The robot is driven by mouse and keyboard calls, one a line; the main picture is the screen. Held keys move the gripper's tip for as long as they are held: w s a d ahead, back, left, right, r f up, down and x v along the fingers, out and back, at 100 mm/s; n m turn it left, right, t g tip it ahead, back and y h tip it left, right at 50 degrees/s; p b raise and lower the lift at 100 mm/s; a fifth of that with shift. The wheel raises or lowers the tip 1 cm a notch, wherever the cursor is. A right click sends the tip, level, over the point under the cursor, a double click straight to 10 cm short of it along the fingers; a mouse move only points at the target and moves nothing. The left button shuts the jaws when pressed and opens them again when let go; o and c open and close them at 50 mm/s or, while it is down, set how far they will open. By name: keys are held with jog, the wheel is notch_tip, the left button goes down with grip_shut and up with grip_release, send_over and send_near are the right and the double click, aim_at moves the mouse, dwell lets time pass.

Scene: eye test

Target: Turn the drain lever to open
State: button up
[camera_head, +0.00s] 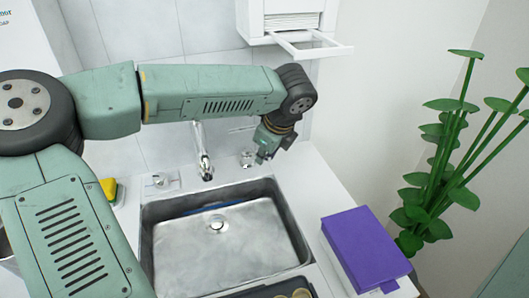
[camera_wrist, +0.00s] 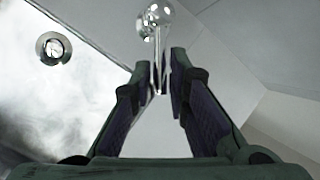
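A chrome lever (camera_wrist: 158,72) with a round chrome body (camera_wrist: 155,18) shows at the top of the wrist view. Its thin handle lies between the two fingertips of my gripper (camera_wrist: 163,80). The fingers are only a little apart, and narrow gaps seem to show beside the handle, so I see no firm grip. In the head view my gripper (camera_head: 265,154) points down at the counter behind the sink's right corner. A chrome fixture (camera_head: 246,158) stands just to its left. The drain (camera_head: 219,224) is in the sink floor and also shows in the wrist view (camera_wrist: 53,47).
The steel sink (camera_head: 292,236) lies below my arm, with a chrome faucet (camera_head: 204,158) behind it. A yellow sponge (camera_head: 108,189) is at left. A purple box (camera_head: 364,245) is on the right counter. A white dispenser (camera_head: 290,22) hangs above; a plant (camera_head: 440,165) is at right.

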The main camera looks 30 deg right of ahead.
grip_shut()
